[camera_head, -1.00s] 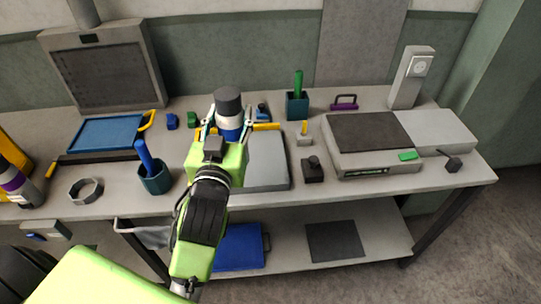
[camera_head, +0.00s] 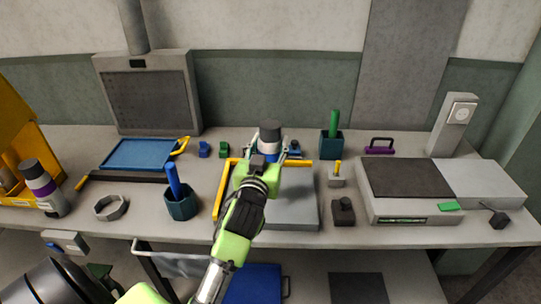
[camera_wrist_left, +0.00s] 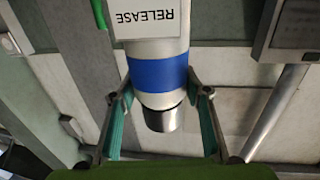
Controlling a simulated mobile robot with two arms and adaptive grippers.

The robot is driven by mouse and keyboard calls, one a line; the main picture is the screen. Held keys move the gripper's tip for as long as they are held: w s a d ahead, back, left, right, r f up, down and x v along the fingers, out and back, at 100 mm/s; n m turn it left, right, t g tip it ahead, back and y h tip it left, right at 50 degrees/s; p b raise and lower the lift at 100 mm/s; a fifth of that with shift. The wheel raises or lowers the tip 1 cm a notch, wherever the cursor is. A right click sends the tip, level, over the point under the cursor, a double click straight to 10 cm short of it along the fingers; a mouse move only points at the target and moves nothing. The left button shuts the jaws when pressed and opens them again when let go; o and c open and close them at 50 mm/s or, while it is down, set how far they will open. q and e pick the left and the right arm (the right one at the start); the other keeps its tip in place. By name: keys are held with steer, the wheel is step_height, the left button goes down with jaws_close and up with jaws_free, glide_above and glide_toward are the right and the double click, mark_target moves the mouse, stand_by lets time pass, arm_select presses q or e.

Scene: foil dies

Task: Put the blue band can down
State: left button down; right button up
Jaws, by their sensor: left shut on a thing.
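The blue band can (camera_head: 269,145) has a dark grey top, a white body and a blue band; it stands upright in the head view. My left gripper (camera_head: 268,158) is shut on it, one finger on each side. In the left wrist view the can (camera_wrist_left: 160,73) shows its blue band and an upside-down "RELEASE" label between the green finger pads of the gripper (camera_wrist_left: 160,98). The can appears at the back edge of a grey plate (camera_head: 295,213) with yellow edging. I cannot tell whether its base touches anything. My right gripper is not in view.
A purple band can (camera_head: 42,188) stands at the left. A blue tray (camera_head: 139,154), teal cup (camera_head: 181,206), dark green holder (camera_head: 331,146), black-knobbed block (camera_head: 343,211) and flat grey machine (camera_head: 410,208) share the bench. The grey plate's front is bare.

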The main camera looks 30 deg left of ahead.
arm_select(q)
steer(key=f, duration=0.1)
steer(key=w+f, duration=0.1)
steer(key=f, duration=0.1)
steer(key=a+f, duration=0.1)
steer(key=f, duration=0.1)
steer(key=shift+w+f+p, duration=0.1)
steer(key=shift+w+p, duration=0.2)
steer(key=shift+w, duration=0.1)
steer(key=shift+f, duration=0.1)
steer(key=shift+f, duration=0.25)
steer(key=c, duration=1.2)
jaws_free()
steer(key=shift+o, duration=0.2)
steer(key=shift+r, duration=0.1)
